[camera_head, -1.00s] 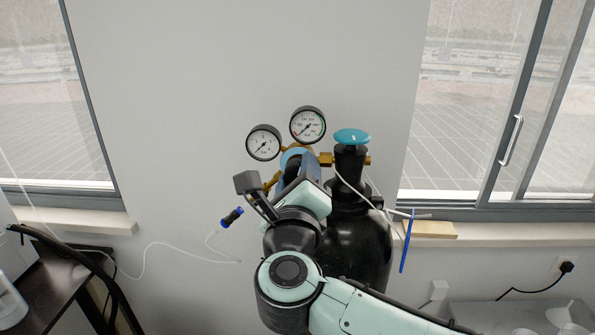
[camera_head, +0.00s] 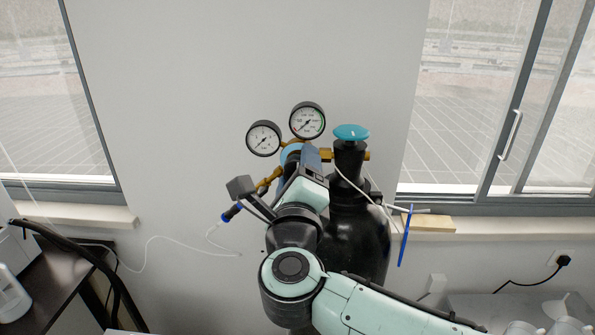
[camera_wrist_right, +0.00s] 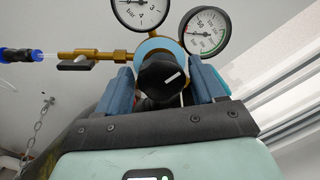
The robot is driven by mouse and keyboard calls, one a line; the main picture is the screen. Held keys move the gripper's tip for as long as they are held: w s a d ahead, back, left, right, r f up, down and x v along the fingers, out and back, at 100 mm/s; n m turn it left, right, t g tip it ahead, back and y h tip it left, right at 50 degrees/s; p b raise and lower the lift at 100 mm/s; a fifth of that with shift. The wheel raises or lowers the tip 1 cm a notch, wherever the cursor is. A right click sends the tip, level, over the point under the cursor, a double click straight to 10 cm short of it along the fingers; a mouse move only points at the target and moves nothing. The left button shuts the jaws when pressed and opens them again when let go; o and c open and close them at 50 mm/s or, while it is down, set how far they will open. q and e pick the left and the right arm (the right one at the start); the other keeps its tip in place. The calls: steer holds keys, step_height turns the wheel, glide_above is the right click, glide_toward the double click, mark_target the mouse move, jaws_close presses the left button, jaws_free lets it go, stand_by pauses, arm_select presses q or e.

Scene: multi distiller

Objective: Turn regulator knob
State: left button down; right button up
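The regulator knob (camera_wrist_right: 163,81) is black with a white line, and it faces my right wrist camera. In the head view it is hidden behind my right gripper (camera_head: 305,165). In the wrist view the two blue fingers of my right gripper (camera_wrist_right: 163,88) stand on either side of the knob. The gripper looks open, with a narrow gap at the left finger; contact on the right side is unclear. The regulator carries a left gauge (camera_head: 263,139) and a right gauge (camera_head: 307,120). My left gripper is not in view.
A black gas cylinder (camera_head: 362,240) with a teal top handwheel (camera_head: 351,132) stands right beside my right arm. A brass outlet (camera_wrist_right: 95,55) with a small valve lever leads left to a blue hose fitting (camera_wrist_right: 20,55). The wall (camera_head: 180,110) is behind.

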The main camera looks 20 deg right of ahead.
steer(key=shift+s, duration=0.1)
steer(key=b+v, duration=0.2)
steer(key=v, duration=1.1)
steer(key=shift+a, duration=0.1)
